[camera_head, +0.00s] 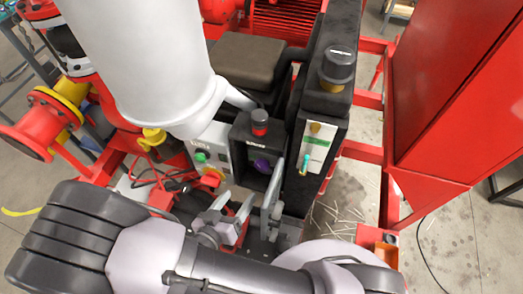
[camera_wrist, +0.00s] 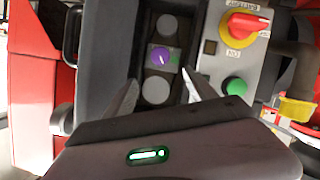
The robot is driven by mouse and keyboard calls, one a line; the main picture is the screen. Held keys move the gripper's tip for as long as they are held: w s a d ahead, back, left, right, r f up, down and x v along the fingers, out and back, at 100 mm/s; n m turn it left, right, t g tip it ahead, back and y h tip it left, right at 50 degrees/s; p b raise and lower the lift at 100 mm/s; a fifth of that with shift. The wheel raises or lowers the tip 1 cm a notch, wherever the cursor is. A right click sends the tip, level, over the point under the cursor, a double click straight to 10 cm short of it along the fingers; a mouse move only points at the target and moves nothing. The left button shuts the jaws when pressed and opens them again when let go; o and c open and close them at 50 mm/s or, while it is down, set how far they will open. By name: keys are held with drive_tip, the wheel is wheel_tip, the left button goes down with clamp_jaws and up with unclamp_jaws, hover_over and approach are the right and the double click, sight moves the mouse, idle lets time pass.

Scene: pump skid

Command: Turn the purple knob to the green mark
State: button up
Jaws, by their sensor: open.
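The purple knob (camera_wrist: 161,55) is on a dark panel in the wrist view, between two round grey discs. In the head view the purple knob (camera_head: 262,164) shows small on the front of a black box. My gripper (camera_wrist: 160,78) is open and empty, its two fingers apart on either side of the lower grey disc, with the knob beyond the tips. In the head view my gripper (camera_head: 252,178) is in front of the black box. I cannot tell that it touches anything.
A grey control box with a red switch on a yellow plate (camera_wrist: 243,25) and a green button (camera_wrist: 236,86) adjoins the panel. A dark column with a cyan-handled part (camera_head: 305,164) stands right of the knob. A red cabinet (camera_head: 455,95) stands farther right.

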sight(260, 167)
drive_tip(key=b+x, duration=0.1)
drive_tip(key=x, duration=1.4)
drive_tip(key=shift+w+d, duration=0.1)
drive_tip(key=shift+w, duration=0.05)
drive_tip(key=c, duration=1.4)
